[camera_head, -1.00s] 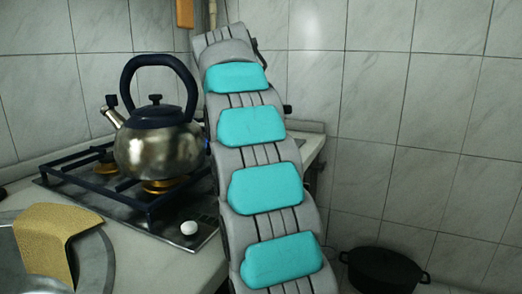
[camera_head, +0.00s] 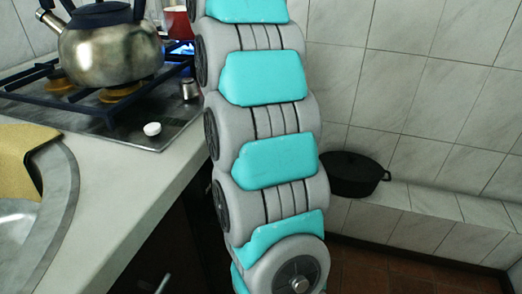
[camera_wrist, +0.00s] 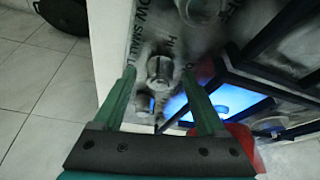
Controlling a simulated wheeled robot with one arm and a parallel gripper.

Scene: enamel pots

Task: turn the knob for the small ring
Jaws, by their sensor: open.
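In the wrist view my gripper (camera_wrist: 159,73) is open, with its two green fingers apart. A silver knob (camera_wrist: 160,68) shows between the fingertips; I cannot tell whether they touch it. Another knob (camera_wrist: 145,103) shows beyond it and a paler one (camera_wrist: 196,10) at the top edge. Panel lettering includes "SMALL". In the head view a white knob (camera_head: 152,129) and a silver knob (camera_head: 188,88) stand on the hob's steel panel (camera_head: 128,137). A blue glow (camera_wrist: 222,95) lies under the grate, right of the fingers. The arm hides my gripper in the head view.
A steel kettle (camera_head: 110,53) stands on the dark grate. A red vessel (camera_head: 178,22) is at the hob's far side, and red also shows beside my right finger (camera_wrist: 244,140). A black pot (camera_head: 352,174) sits on a low tiled ledge. The counter front (camera_head: 110,185) is clear.

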